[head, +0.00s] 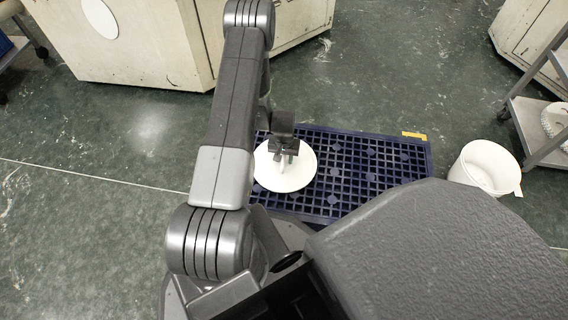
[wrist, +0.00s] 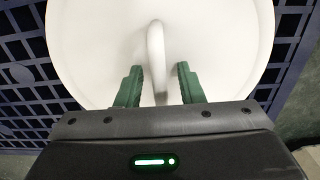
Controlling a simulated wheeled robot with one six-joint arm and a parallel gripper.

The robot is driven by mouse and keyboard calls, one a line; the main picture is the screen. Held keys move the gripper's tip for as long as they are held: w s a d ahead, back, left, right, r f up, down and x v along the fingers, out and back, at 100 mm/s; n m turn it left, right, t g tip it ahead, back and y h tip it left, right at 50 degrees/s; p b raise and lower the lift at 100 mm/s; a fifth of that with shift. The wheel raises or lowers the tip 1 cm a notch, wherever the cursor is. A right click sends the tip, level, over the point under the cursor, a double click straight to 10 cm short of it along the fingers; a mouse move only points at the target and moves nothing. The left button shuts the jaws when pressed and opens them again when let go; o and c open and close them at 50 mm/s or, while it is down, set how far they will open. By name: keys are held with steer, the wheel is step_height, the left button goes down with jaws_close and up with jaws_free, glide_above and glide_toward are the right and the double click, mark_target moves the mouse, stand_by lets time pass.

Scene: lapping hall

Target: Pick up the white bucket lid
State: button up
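The white bucket lid (head: 296,175) is a round disc lying on a dark blue grid mat on the floor. In the wrist view the lid (wrist: 90,50) fills most of the picture, with an upright white handle (wrist: 156,60) at its middle. My gripper (head: 287,158) is over the lid in the head view. In the wrist view my gripper (wrist: 158,84) is open, with one green finger on each side of the handle. There is a visible gap between each finger and the handle. The handle's lower end is hidden by the gripper body.
The blue grid mat (head: 385,160) has a yellow corner mark. A white bucket (head: 484,167) stands on the floor right of it. A grey shelf cart (head: 540,130) stands at the far right. Cream cabinets (head: 140,50) stand behind. The green floor at left is clear.

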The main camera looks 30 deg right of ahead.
stand_by(0.3)
jaws_close()
steer(key=shift+r, duration=0.1)
